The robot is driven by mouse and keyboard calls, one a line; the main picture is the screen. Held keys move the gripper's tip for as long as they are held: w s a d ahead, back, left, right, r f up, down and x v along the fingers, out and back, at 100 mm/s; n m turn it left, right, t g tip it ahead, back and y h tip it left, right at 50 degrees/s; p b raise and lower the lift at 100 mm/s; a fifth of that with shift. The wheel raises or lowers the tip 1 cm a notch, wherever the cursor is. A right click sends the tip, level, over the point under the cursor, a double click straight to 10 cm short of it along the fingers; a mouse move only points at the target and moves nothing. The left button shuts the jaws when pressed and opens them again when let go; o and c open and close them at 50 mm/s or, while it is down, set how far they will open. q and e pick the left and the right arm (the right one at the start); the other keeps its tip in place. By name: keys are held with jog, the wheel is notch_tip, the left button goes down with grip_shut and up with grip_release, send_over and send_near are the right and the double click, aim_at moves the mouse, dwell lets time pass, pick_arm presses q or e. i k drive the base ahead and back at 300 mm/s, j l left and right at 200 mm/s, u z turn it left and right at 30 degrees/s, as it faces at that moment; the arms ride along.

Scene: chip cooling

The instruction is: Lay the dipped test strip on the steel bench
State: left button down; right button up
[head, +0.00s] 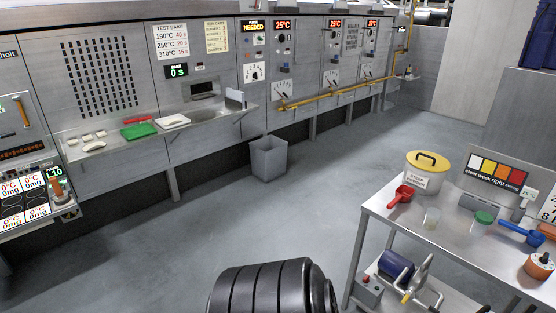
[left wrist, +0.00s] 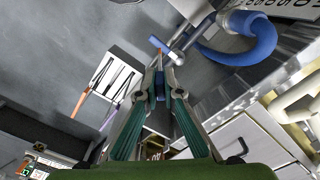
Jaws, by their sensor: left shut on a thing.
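My left gripper (left wrist: 165,70) is seen in the left wrist view, its green-and-grey fingers drawn together. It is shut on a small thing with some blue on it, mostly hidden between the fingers. I cannot tell from its shape whether this is the test strip. No test strip can be made out in the head view. A steel-topped bench (head: 390,217) stands at the right of the head view. My right gripper is in neither view.
The bench bears a yellow-lidded pot (head: 427,168), a red scoop (head: 400,197), a clear cup (head: 432,217), a green-lidded jar (head: 483,218) and a colour chart (head: 497,170). A grey bin (head: 269,158) stands by the machine wall. The floor between is clear. A blue hose (left wrist: 256,38) curves near the left fingertips.

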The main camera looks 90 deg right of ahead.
aim_at(498, 258)
jog(key=k+l+z, duration=0.1)
jog(key=z, duration=1.65)
jog(key=l+z, duration=0.15)
jog(key=z, duration=0.3)
jog(key=l+z, duration=0.2)
jog(key=z, duration=0.2)
jog(key=l+z, duration=0.15)
jog(key=z, duration=0.3)
jog(key=i+l+z, duration=0.1)
jog(key=z, duration=0.3)
jog(key=i+l+z, duration=0.9)
jog(key=i, duration=0.2)
